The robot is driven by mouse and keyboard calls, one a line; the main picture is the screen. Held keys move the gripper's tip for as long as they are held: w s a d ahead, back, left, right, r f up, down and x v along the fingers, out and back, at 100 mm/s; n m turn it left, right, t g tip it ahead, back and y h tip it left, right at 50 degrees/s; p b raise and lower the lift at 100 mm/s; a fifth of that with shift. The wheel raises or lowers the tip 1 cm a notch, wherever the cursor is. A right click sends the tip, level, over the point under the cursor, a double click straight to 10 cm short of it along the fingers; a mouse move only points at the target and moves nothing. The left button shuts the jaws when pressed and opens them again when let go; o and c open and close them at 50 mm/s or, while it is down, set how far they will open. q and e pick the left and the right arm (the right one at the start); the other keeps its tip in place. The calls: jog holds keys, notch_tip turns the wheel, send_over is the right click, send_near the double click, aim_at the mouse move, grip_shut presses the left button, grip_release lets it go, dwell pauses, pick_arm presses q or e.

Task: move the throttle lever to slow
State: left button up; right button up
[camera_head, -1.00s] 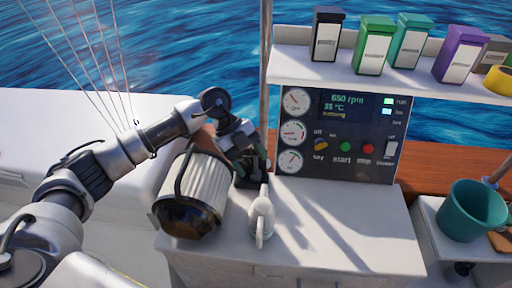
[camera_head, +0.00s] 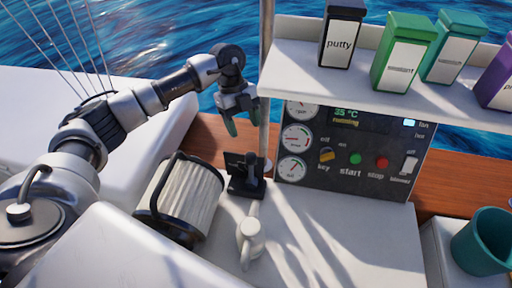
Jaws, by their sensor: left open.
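The throttle lever (camera_head: 251,165) is a small black upright on a black base, with a dark plate beside it, on the white counter left of the engine panel. Its exact angle is hard to tell, and I cannot read any marks on the plate. My left gripper (camera_head: 245,120) is open and empty. It hangs above the lever and apart from it, near the metal pole. My right gripper is not in view.
A ribbed white cylinder with black ends (camera_head: 185,197) lies left of the lever. A small pale jug-like item (camera_head: 250,238) stands in front. The engine panel (camera_head: 350,150) is to the right, under a shelf (camera_head: 340,75) with several tins. A metal pole (camera_head: 265,100) rises behind.

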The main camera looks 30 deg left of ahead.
aim_at(250, 154)
pick_arm(q)
jog(key=f, duration=0.1)
jog(key=s+d+f+p, duration=0.1)
jog(key=s+f, duration=0.1)
jog(key=shift+s+d+f, duration=0.15)
jog(key=shift+d+f, duration=0.2)
jog(key=x, duration=0.2)
jog(key=p+x, duration=0.1)
jog(key=x, duration=0.1)
jog(key=shift+w+f, duration=0.1)
jog(key=shift+w, duration=0.25)
jog(key=shift+s+d+f, duration=0.1)
jog(key=shift+s+f, duration=0.1)
jog(key=shift+f, duration=0.4)
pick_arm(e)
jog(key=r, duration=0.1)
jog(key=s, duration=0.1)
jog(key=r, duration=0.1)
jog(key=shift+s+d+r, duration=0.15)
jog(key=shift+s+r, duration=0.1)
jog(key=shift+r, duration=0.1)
